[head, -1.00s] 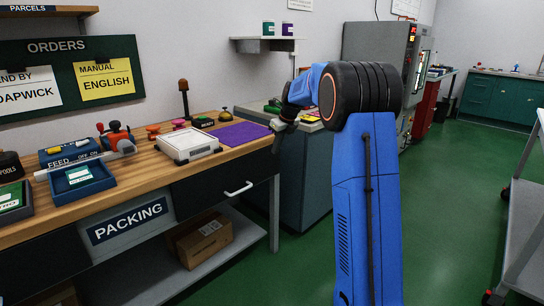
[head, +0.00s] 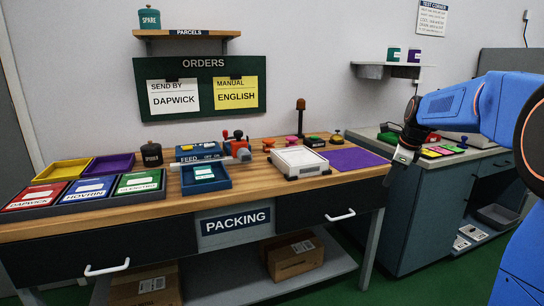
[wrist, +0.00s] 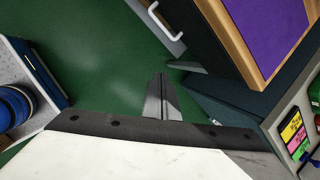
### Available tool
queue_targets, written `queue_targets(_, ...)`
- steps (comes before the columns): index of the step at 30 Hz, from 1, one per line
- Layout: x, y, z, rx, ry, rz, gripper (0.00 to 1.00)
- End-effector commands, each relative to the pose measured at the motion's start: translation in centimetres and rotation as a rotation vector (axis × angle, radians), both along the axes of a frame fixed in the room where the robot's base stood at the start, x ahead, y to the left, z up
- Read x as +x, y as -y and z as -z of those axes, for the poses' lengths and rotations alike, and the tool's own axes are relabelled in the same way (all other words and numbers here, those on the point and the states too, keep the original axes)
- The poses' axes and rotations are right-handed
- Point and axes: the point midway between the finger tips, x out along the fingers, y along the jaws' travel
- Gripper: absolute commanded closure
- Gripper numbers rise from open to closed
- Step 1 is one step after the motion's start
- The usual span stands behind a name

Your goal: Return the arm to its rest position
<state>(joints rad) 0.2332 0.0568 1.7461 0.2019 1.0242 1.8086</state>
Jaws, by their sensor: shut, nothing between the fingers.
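My blue arm (head: 470,105) comes in from the right edge of the head view. My gripper (head: 401,158) hangs at its end, just right of the packing bench's right end and in front of the grey cabinet. It is shut and empty. In the wrist view the closed fingers (wrist: 161,98) point out over the green floor, with nothing between them. The fingers look clear of the bench and the cabinet.
The wooden packing bench (head: 240,197) holds trays, a white scale (head: 299,162) and a purple mat (head: 352,159). The grey cabinet (head: 430,215) stands right of it with coloured labels on top. In the wrist view, green floor (wrist: 90,60) lies open left of the fingers.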

Motion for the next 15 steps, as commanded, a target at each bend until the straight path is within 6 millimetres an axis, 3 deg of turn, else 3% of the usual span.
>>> queue_targets(1,-1.8,-0.9,-0.5,-0.030,0.010,-0.068,1.00)
queue_targets(7,-8.5,-3.8,-1.0,-0.160,0.041,-0.371,1.00)
queue_targets(15,-17.6,-6.9,-0.4,-0.338,0.079,-0.779,1.00)
